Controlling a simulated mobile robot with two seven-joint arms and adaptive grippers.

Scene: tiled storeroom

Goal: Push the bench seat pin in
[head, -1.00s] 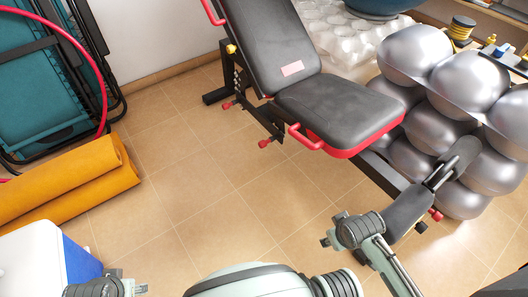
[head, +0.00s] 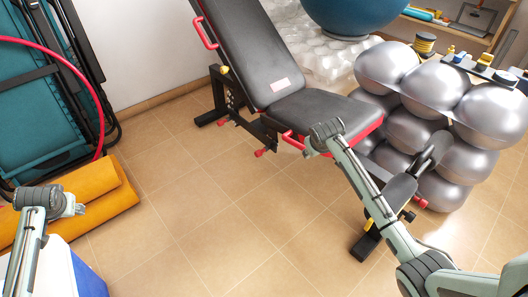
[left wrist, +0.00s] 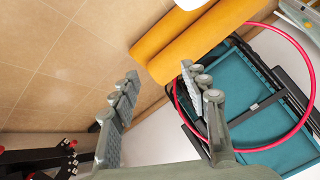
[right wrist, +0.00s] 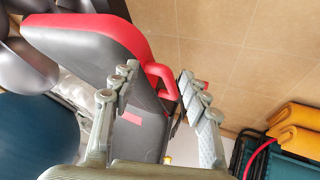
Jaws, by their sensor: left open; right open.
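The weight bench has a black seat (head: 318,108) with a red edge and a raised black backrest (head: 248,55). Yellow knobs show on its frame, one below the backrest (head: 224,69) and one near the front foot (head: 368,225). Red knobs sit low on the rear frame (head: 260,152). I cannot tell which is the seat pin. My right gripper (head: 306,152) is open and empty by the seat's near side. In the right wrist view, a red handle (right wrist: 161,79) shows between and beyond its fingers. My left gripper (head: 78,209) is open and empty over the orange rolls, far from the bench.
Silver balls (head: 425,100) are stacked right of the bench. A blue ball (head: 355,12) stands behind it. Orange rolled mats (head: 105,190), a white and blue box (head: 85,275) and teal folded frames (head: 45,110) are at left. The tiled floor (head: 205,215) between is clear.

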